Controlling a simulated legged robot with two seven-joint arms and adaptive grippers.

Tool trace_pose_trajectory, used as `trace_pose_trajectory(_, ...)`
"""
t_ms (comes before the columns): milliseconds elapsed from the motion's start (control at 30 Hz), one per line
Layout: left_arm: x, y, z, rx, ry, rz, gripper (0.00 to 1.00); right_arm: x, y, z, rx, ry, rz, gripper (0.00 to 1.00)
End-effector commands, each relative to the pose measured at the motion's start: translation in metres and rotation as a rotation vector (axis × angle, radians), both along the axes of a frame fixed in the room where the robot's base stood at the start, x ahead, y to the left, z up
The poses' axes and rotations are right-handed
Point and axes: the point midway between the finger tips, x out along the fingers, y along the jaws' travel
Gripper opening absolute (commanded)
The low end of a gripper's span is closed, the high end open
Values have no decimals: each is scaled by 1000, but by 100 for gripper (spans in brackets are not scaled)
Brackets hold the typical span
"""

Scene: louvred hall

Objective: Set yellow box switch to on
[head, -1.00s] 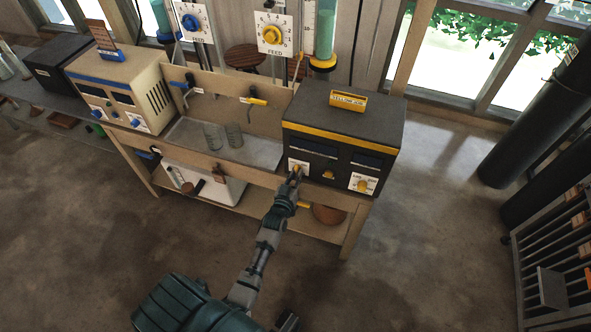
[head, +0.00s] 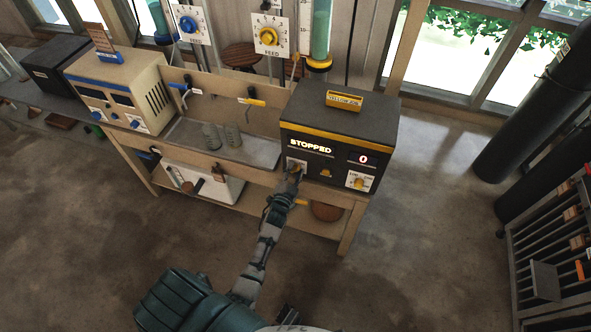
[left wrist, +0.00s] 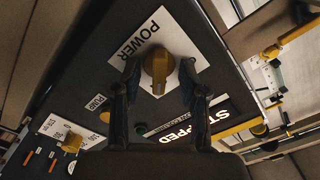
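The yellow box (head: 341,125) is a black-fronted unit with a yellow band and a yellow name plate, on the right end of the bench. Its display (head: 310,146) is lit and reads STOPPED, with a 0 beside it. In the left wrist view, its yellow POWER switch knob (left wrist: 159,68) sits on a white label, its narrow end pointing down in the picture. My right gripper is not in view.
Another yellow knob (head: 359,182) is on the box's lower right. A cream box with blue knobs (head: 120,85) stands farther left on the bench. Two grey coils (head: 222,137) stand between the boxes. Open floor (head: 420,240) lies to the right.

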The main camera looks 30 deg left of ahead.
Motion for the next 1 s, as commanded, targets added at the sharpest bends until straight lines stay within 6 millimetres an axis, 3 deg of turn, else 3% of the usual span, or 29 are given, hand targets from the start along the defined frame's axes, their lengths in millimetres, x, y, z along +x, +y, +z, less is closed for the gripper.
trace_pose_trajectory(233,-9,-2,-1,-4,6,1,43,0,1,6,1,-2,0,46)
trace_pose_trajectory(700,-65,-15,-2,-5,9,1,43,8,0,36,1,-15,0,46)
trace_pose_trajectory(1000,-69,-17,-5,-4,9,1,43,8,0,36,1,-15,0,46)
